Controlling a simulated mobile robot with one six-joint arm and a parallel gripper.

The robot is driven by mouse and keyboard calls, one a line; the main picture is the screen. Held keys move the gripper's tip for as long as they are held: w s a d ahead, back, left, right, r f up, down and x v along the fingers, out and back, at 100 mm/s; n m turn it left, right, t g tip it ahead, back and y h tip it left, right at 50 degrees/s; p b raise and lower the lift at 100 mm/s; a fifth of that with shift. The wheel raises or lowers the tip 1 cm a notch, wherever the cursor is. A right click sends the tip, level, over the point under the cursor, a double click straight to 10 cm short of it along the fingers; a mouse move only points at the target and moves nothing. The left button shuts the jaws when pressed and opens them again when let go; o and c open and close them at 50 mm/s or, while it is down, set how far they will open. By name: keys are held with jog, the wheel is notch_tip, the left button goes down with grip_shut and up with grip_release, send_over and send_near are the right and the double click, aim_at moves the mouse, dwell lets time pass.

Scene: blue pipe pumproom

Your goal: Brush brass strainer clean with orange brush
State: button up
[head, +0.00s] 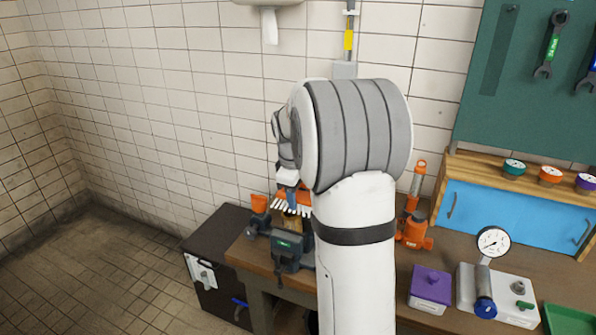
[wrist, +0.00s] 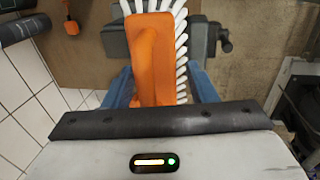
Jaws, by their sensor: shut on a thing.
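My gripper (wrist: 160,85) is shut on the orange brush (wrist: 153,55), with a blue finger on either side of its handle in the wrist view. The brush's white bristles fan out around its far end and right side. In the head view the orange brush (head: 288,200) is partly hidden by my arm, its white bristles pointing down over the vise (head: 288,252). A small patch of brass, the strainer (head: 291,222), shows at the vise jaws just under the bristles. Whether the bristles touch it, I cannot tell. In the wrist view the brush hides the strainer.
The vise stands at the left end of the workbench (head: 246,254). An orange jack (head: 414,235), a purple-lidded box (head: 430,288) and a pressure gauge (head: 493,242) stand to the right. A dark cabinet (head: 212,240) is at the left. Floor at far left is clear.

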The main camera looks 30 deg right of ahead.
jog(key=shift+r+p, duration=1.7)
jog(key=shift+r, duration=1.05)
